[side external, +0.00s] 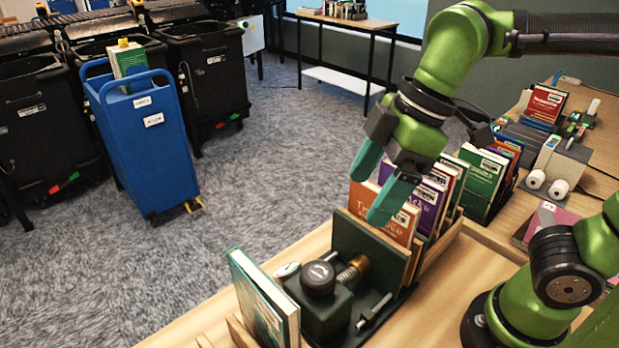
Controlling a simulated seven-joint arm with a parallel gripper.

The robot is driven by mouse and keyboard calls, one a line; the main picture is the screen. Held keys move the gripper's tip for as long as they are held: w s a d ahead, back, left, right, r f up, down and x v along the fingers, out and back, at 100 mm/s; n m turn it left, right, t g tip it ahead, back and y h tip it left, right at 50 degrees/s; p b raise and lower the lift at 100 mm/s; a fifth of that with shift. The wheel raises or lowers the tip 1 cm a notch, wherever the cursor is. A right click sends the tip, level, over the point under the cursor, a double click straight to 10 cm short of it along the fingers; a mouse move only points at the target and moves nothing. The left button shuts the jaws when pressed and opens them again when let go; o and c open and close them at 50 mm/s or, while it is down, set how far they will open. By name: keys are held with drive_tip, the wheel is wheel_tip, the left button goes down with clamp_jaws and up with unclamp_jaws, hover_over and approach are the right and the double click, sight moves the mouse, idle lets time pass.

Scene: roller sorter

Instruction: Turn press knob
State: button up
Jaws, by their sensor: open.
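A dark green book press (372,245) stands on the wooden table, with an upright plate at its back. A black round knob (318,279) with a pale mark on top sits on its front block. A brass threaded screw (350,271) lies beside it, and a small metal lever (374,312) is at the right. I cannot tell which part turns the press. My gripper (368,198) is open, its two teal fingers pointing down above and behind the press. It touches neither the knob nor the screw. The near finger overlaps the books behind in this view.
A green book (263,298) stands upright left of the press. Several books (430,200) stand in a wooden rack behind it. White rollers (548,185) and more books sit at the right. A blue cart (148,150) and black bins (207,75) stand on the carpet.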

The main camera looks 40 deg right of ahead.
sight(320, 272)
drive_tip(key=x, duration=1.6)
drive_tip(key=shift+a+f, duration=0.15)
drive_tip(key=shift+f, duration=0.25)
drive_tip(key=shift+w, duration=0.1)
drive_tip(key=c, duration=1)
drive_tip(key=shift+c, duration=0.2)
drive_tip(key=shift+m, duration=0.4)
